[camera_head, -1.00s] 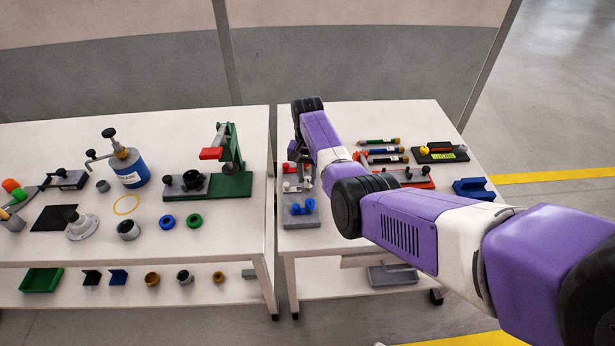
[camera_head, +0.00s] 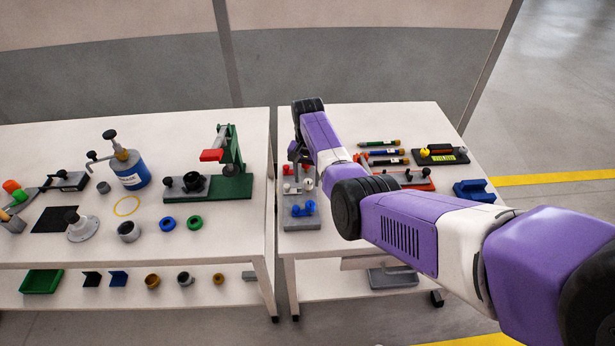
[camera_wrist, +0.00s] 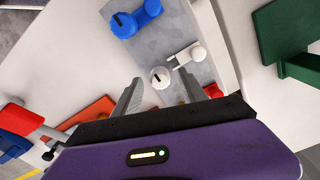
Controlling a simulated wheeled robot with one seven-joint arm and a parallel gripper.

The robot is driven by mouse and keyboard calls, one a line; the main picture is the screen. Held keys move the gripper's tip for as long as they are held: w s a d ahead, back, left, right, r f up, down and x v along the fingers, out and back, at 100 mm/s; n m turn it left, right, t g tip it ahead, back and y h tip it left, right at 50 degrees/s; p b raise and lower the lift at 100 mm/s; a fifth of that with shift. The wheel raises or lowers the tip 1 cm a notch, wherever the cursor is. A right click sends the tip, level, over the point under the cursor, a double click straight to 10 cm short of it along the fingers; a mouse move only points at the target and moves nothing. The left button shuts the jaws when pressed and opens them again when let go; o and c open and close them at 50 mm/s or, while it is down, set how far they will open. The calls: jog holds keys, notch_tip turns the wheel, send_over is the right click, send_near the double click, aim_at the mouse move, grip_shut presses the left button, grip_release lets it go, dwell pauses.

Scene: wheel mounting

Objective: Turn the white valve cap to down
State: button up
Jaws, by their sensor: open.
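The white valve cap (camera_wrist: 160,77) is a round knob with a dark line mark, on a grey valve plate (camera_wrist: 178,22). It also shows in the head view (camera_head: 308,184). My gripper (camera_wrist: 160,84) is open in the wrist view, with one finger on each side of the cap in the picture. I cannot tell how far the fingers are above it, and no contact is visible. A white lever-like part (camera_wrist: 187,56) is beside the cap. A blue valve part (camera_wrist: 137,18) is farther along the plate. Red parts (camera_wrist: 213,90) are partly hidden by my gripper.
A green clamp stand (camera_head: 232,165) is on the left table, across a narrow gap. Bare tabletop lies left of the plate in the wrist view.

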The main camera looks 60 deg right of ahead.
notch_tip(320, 180, up, 8)
jog(key=shift+b, duration=0.3)
dwell(0.7)
jog(key=w+d+r+n+t+h, duration=0.2)
jog(key=w+d+r+t+h, duration=0.25)
jog(key=w+d, duration=0.2)
jog(key=n+t+h, duration=0.3)
jog(key=n+t, duration=0.1)
jog(key=t, duration=0.3)
send_over(308, 182)
jog(key=w+a, duration=0.4)
jog(key=a, duration=0.1)
notch_tip(308, 182, down, 2)
jog(key=s+a+r+n+t+y+b, duration=0.2)
jog(key=s+a+n+t, duration=0.2)
jog(key=s+a, duration=0.9)
jog(key=s+a+r+n+y, duration=0.1)
jog(key=s+a+n+y, duration=0.1)
jog(key=s+a, duration=0.7)
jog(key=s+a+r+n+y+b, duration=0.1)
jog(key=s+a+r+n+y, duration=0.1)
jog(key=s+a, duration=0.8)
jog(key=s+y, duration=0.1)
jog(key=s, duration=0.5)
jog(key=shift+r+g, duration=0.15)
jog(key=shift+g, duration=0.2)
